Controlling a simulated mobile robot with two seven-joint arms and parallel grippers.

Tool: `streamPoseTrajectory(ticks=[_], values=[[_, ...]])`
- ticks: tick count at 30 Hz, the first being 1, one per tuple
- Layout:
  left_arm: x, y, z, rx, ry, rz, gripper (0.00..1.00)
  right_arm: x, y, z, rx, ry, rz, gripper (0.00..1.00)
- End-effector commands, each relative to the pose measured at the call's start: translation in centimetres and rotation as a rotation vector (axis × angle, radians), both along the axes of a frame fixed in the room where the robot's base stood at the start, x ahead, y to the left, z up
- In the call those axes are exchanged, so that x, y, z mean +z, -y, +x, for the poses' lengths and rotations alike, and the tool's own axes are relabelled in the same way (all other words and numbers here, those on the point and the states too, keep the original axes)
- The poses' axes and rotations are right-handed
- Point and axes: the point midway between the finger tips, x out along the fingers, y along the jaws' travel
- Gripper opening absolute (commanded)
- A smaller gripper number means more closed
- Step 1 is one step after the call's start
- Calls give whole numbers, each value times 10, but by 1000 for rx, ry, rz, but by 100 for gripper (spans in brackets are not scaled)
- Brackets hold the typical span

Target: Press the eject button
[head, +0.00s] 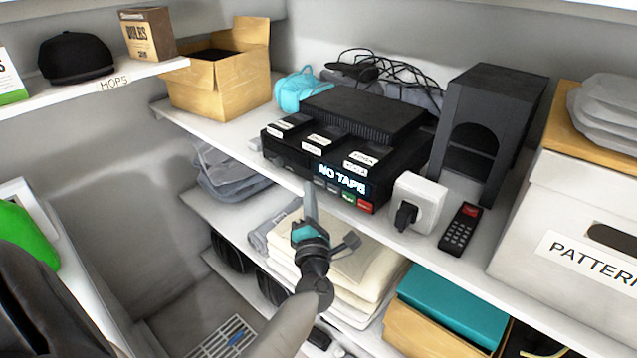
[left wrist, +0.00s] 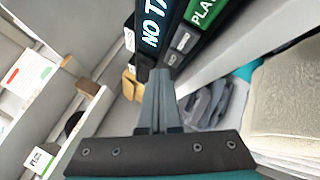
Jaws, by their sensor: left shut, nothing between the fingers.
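The black tape player (head: 400,160) stands on the middle shelf, its display reading "NO TAPE". A row of small buttons sits low on its front: grey ones, a green one (head: 348,197) and a red one (head: 364,204). In the left wrist view the green button reads "PLAY" (left wrist: 204,12), with grey buttons (left wrist: 183,40) beside it. I cannot clearly read which is eject. My left gripper (head: 309,187) is shut and empty, its tips just in front of the player's lower front. In the left wrist view its fingertips (left wrist: 160,78) point at the end grey button; contact is unclear. My right gripper is out of view.
A white plug adapter (head: 425,193) and a black remote (head: 459,229) sit right of the player. Folded towels (head: 360,268) lie on the shelf below. A cardboard box (head: 205,88) is at the left.

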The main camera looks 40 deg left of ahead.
Motion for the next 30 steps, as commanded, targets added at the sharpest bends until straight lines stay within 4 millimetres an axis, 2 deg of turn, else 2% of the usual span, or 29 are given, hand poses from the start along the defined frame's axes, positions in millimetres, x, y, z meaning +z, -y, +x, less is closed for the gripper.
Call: streamPoseTrajectory(ticks=[30], values=[[0,1,9,0,0,0,0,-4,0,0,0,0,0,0]])
